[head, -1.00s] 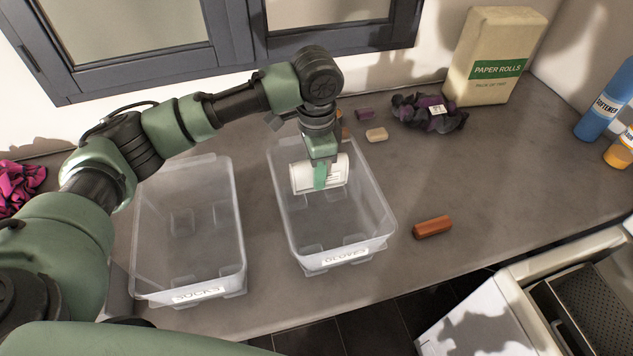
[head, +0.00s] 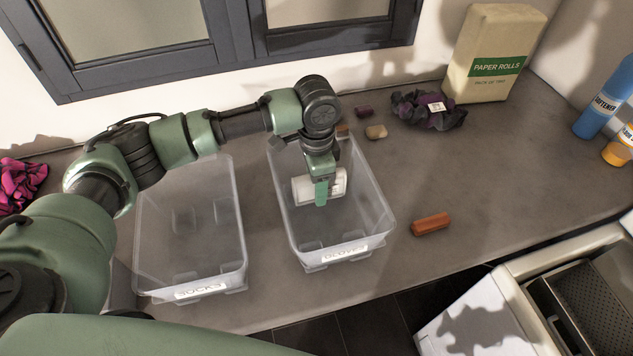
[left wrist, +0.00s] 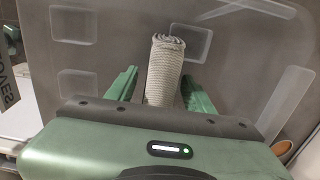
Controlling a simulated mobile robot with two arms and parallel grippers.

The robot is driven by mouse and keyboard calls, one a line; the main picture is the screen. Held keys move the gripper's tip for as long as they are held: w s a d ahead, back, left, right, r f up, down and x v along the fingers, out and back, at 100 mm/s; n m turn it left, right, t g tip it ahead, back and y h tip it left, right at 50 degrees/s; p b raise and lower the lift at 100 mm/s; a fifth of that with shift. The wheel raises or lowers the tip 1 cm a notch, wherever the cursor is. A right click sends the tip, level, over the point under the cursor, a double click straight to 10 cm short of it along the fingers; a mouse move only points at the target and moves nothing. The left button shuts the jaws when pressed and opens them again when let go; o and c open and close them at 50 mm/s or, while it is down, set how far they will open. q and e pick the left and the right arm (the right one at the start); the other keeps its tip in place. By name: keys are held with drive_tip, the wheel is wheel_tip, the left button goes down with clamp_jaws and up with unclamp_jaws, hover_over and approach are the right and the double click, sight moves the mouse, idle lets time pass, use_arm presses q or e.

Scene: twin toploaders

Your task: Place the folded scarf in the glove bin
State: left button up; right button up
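The folded scarf (head: 301,189) is a pale rolled bundle inside the clear glove bin (head: 383,222), whose front label reads GLOVES. My left gripper (head: 322,195) reaches down into this bin, with a green finger in front of the scarf. In the left wrist view the ribbed scarf (left wrist: 166,65) lies between the two green fingers (left wrist: 160,88). A gap shows between the left finger and the scarf; the right finger is close beside it. The gripper looks open around the scarf. Whether the scarf rests on the bin floor is hard to tell. My right gripper is not in view.
An empty clear bin labelled SOCKS (head: 240,245) stands to the left. An orange-brown bar (head: 431,224) lies to the right.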

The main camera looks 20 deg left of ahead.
use_arm(q)
drive_tip(key=shift+r, duration=0.1)
wheel_tip(320, 180, up, 11)
drive_tip(key=b, duration=0.2)
drive_tip(key=shift+r+b, duration=0.1)
drive_tip(key=shift+b, duration=0.25)
drive_tip(key=shift+r, duration=0.45)
